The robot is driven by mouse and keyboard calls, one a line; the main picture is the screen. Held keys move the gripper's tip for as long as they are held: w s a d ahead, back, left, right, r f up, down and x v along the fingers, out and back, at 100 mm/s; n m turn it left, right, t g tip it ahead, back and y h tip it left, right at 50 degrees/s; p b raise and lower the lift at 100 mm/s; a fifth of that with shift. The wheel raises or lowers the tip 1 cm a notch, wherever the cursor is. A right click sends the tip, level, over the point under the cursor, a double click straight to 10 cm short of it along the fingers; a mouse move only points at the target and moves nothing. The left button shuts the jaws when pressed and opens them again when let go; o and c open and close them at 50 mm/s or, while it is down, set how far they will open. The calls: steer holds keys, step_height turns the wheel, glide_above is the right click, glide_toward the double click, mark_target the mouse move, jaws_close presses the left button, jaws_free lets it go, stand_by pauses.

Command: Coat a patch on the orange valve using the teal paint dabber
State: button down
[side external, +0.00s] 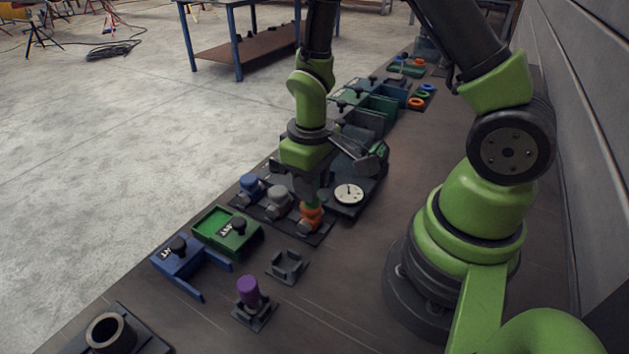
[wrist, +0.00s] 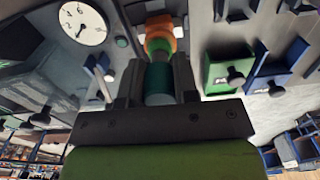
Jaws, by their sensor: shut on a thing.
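The orange valve (side external: 311,215) is at the right end of a row of three valves on a dark plate. It also shows at the top of the wrist view (wrist: 158,24). My gripper (side external: 308,187) is directly above it, pointing down. In the wrist view my gripper (wrist: 158,82) is shut on the teal paint dabber (wrist: 158,80). The dabber's green end (wrist: 158,47) meets the valve in that view. I cannot tell whether they touch or a small gap remains. No coated patch can be made out on the valve.
A blue valve (side external: 251,186) and a grey valve (side external: 278,201) stand left of the orange one. A gauge (side external: 349,193) is close on the right. An empty grey holder (side external: 287,266), a purple dabber (side external: 248,290), a green tray (side external: 212,222) and a blue tray (side external: 180,262) are nearer the camera.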

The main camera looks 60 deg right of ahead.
steer(key=shift+w, duration=0.85)
step_height(320, 180, up, 8)
steer(key=shift+w, duration=0.3)
steer(key=shift+f, duration=0.2)
stand_by(0.4)
